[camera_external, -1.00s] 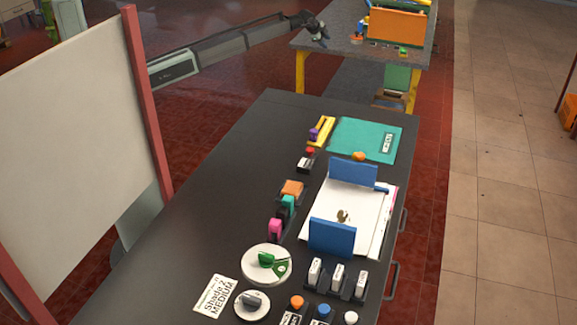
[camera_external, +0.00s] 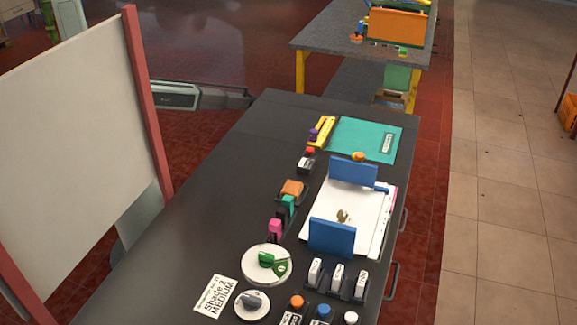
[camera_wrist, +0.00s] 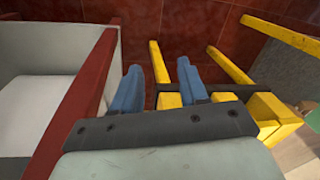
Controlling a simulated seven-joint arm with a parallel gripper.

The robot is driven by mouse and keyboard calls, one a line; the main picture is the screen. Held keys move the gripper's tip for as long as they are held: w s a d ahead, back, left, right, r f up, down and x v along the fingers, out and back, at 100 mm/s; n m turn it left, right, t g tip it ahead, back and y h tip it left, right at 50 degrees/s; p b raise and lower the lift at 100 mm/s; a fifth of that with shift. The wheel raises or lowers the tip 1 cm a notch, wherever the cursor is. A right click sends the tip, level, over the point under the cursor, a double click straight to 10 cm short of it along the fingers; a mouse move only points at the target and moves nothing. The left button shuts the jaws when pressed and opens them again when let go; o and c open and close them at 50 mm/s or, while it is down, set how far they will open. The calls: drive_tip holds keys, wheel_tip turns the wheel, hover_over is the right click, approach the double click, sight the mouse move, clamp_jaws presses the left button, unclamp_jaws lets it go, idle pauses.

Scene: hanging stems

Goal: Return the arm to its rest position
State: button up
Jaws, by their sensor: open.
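My arm (camera_external: 205,97) shows in the external view, low between the white board and the far left corner of the black table. Its outer end runs out of sight by that corner, so my gripper is hidden there. Red tiled floor shows beyond the fingertips.
A grey table (camera_external: 330,42) with yellow legs stands behind. In the wrist view, yellow bars (camera_wrist: 230,66) are close right of the fingers.

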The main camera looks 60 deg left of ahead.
drive_tip(key=s+d+f+n+g, duration=0.1)
drive_tip(key=s+d+f+g, duration=0.1)
drive_tip(key=s, duration=1.4)
drive_tip(key=s+d+f+n+g, duration=0.2)
drive_tip(key=s+f, duration=0.3)
drive_tip(key=s, duration=1.1)
drive_tip(key=s+d+f+n+g+h, duration=0.1)
drive_tip(key=s+d+f+n+g, duration=0.1)
drive_tip(key=s, duration=1.5)
wheel_tip(320, 180, down, 2)
drive_tip(key=shift+d+f+g, duration=0.2)
drive_tip(key=shift+d+g, duration=0.35)
drive_tip(key=shift+g, duration=0.45)
